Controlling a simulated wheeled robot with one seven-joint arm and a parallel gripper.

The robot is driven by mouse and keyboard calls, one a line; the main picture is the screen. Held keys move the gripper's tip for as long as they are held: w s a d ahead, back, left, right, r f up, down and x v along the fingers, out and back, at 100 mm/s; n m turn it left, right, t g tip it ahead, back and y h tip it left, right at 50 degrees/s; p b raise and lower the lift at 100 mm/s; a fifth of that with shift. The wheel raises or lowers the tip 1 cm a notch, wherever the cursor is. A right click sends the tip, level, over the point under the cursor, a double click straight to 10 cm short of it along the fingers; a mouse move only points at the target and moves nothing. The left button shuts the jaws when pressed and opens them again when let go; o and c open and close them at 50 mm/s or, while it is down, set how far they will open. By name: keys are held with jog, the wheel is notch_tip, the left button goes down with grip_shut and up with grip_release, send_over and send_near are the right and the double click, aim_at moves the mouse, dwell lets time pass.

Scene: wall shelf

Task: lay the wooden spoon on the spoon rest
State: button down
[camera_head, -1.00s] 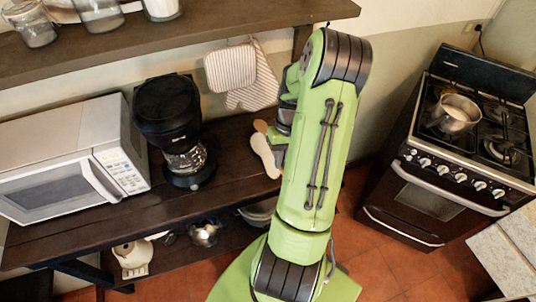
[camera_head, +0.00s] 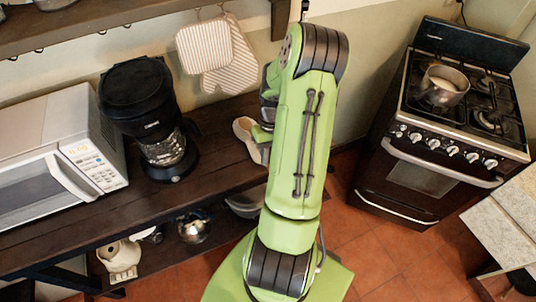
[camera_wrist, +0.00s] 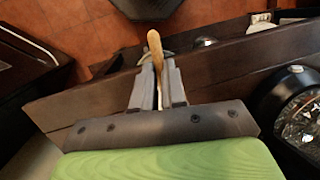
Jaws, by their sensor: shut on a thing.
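The wooden spoon (camera_wrist: 154,42) shows in the wrist view. It sticks out past the fingertips of my gripper (camera_wrist: 158,72), which is shut on it. In the head view the arm hides the spoon and most of the gripper. A cream, spoon-shaped piece that looks like the spoon rest (camera_head: 246,138) lies on the dark wooden counter (camera_head: 215,128), just left of my gripper and partly covered by it. I cannot tell whether the spoon touches the rest.
A coffee maker (camera_head: 145,112) and a white microwave (camera_head: 60,140) stand left on the counter. Oven mitts (camera_head: 218,50) hang above it. A lower shelf holds a metal pot (camera_head: 193,228). A stove (camera_head: 440,135) with a saucepan (camera_head: 444,85) stands right, across open floor.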

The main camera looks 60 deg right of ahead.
jog(key=shift+f+b, duration=0.55)
jog(key=shift+f, duration=0.2)
jog(key=c, duration=1.1)
grip_release()
jog(key=shift+r, duration=0.15)
jog(key=shift+r+p, duration=3.2)
jog(key=shift+r, duration=0.75)
